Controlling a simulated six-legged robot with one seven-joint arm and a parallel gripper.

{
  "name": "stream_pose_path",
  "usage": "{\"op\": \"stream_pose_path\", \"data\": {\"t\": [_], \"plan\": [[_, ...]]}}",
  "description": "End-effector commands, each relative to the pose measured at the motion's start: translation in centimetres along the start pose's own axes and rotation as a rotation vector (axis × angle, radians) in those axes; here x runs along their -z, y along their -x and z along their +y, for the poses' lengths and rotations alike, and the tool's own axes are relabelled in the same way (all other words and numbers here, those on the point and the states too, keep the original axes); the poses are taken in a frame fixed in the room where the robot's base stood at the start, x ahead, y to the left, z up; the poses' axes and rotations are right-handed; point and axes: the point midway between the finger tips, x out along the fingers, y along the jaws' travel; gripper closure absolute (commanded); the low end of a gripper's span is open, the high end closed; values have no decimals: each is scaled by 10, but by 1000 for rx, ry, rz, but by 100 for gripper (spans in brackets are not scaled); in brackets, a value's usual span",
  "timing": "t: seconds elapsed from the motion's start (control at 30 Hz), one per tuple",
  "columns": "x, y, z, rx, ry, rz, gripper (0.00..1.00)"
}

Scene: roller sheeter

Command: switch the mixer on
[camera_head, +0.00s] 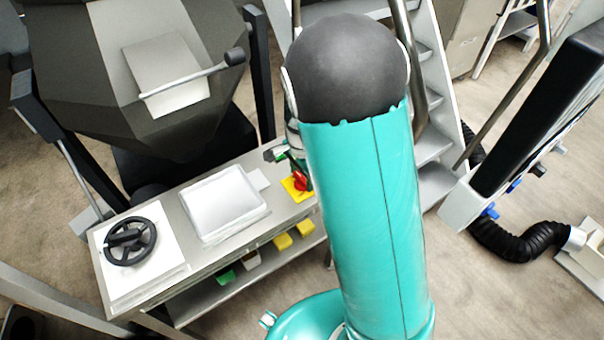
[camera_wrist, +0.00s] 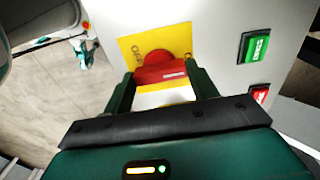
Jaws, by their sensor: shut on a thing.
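A red rotary switch (camera_wrist: 157,66) sits on a yellow plate (camera_wrist: 132,48) in the wrist view. The plate shows the letters OFF to the left of the knob. The knob's red bar lies nearly level across the picture, with a pale mark near its right end. My gripper (camera_wrist: 163,82) has one dark green finger at each end of the bar and is shut on it. In the head view the red switch (camera_head: 300,181) and yellow plate (camera_head: 295,191) show at the right end of the bench; my teal arm hides most of the gripper.
A green button (camera_wrist: 254,46) and a red button (camera_wrist: 260,95) sit right of the switch. The bench (camera_head: 190,255) carries a white tray (camera_head: 223,204) and a black handwheel (camera_head: 130,241). A large dark hopper (camera_head: 180,130) stands behind; metal steps (camera_head: 432,150) stand behind my arm.

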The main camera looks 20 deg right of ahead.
Motion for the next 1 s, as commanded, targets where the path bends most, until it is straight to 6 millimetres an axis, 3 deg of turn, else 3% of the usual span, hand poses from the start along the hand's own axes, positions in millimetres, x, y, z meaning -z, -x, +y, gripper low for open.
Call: {"op": "stream_pose_path", "data": {"t": [0.57, 0.6, 0.7, 1.0], "plan": [[0, 0, 0, 1, -43, -1, 65], [0, 0, 0, 1, -43, -1, 40], [0, 0, 0, 1, -43, -1, 20], [0, 1, 0, 1, -41, 0, 20]]}}
